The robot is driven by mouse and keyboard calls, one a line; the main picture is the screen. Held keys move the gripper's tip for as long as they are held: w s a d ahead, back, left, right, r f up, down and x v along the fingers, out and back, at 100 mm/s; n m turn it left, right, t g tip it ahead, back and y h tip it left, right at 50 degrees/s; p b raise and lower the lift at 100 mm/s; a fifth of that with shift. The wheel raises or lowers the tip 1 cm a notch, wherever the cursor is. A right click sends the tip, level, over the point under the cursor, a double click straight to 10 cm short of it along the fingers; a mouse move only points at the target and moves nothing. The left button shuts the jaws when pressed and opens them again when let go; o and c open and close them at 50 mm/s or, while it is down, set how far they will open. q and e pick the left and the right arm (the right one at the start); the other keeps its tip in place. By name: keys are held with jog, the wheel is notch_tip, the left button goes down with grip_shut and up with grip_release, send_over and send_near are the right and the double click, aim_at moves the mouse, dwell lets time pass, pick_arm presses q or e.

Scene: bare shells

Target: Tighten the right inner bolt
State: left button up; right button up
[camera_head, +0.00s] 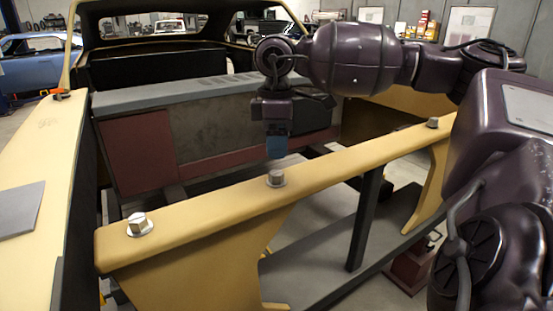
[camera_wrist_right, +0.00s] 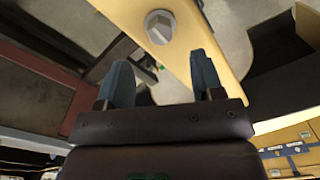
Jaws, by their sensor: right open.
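A yellow rail (camera_head: 210,205) crosses the car's front. It carries three hex bolts with washers: the left bolt (camera_head: 138,223), the middle bolt (camera_head: 276,178) and the right bolt (camera_head: 433,122). I cannot tell for sure which is the right inner bolt. My right gripper (camera_head: 277,148) points down just above and behind the middle bolt, apart from it. In the right wrist view the gripper (camera_wrist_right: 160,68) is open and empty, its two blue fingers spread. A bolt (camera_wrist_right: 159,27) lies beyond the fingertips, roughly midway between them. My left gripper is not in view.
The engine bay is open, with a dark red panel (camera_head: 140,150) and a grey ledge (camera_head: 170,92) behind the rail. A dark upright post (camera_head: 365,220) stands below the rail. A grey flat piece (camera_head: 20,208) lies on the left fender. A blue car (camera_head: 38,65) stands behind.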

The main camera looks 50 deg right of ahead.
aim_at(277, 172)
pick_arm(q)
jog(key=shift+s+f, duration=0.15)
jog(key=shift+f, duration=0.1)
pick_arm(e)
notch_tip(277, 172, up, 5)
jog(key=shift+f, duration=0.1)
dwell(0.4)
